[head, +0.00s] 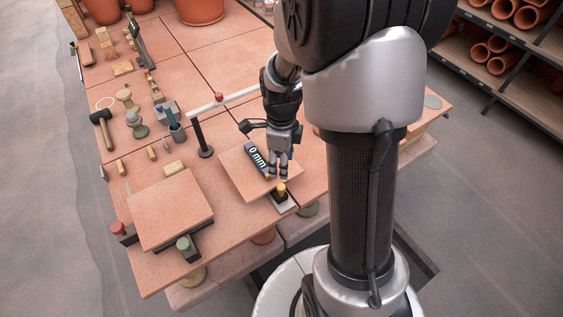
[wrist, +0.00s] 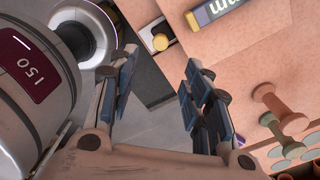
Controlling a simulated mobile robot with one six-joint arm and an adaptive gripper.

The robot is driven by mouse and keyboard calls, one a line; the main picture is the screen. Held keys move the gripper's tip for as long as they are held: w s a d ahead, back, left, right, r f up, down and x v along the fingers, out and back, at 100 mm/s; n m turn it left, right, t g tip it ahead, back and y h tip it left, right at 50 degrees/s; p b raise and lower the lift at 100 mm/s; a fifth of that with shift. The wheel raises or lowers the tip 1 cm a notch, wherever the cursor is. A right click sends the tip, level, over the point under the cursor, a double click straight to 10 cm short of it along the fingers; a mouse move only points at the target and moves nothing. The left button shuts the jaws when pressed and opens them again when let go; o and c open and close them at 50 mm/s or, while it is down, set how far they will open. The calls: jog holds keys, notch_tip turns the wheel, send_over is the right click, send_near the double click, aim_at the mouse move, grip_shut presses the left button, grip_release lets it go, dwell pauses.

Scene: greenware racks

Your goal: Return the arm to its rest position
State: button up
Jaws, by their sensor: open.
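My gripper (head: 279,162) hangs over the near right part of the terracotta-tiled table (head: 180,75), beside a dark block with a pale "0 mm" label (head: 257,158). In the wrist view the two fingers of my gripper (wrist: 155,95) are spread apart with nothing between them. The labelled block also shows at the top of the wrist view (wrist: 215,12), beyond the fingertips. It lies on a square terracotta slab (head: 238,176). The head view does not clearly show whether the fingertips touch the block or slab.
A yellow-topped knob on a small plate (head: 281,190) is close to my gripper. A second raised slab (head: 170,208) lies to the left. Shelves of clay pipes (head: 505,45) are at right.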

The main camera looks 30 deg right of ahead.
dwell(0.3)
jog(key=s+a+r+n+t, duration=0.1)
jog(key=s+a+r+n, duration=0.2)
jog(key=r+n, duration=0.4)
jog(key=s+a+r+n+t, duration=0.2)
jog(key=s+a+r+n, duration=0.15)
jog(key=r+n, duration=0.3)
jog(key=s+a+r+n+t, duration=0.1)
jog(key=s+a+r+n, duration=0.3)
jog(key=s+n, duration=0.5)
notch_tip(320, 180, up, 2)
jog(key=n, duration=0.4)
jog(key=shift+t, duration=0.3)
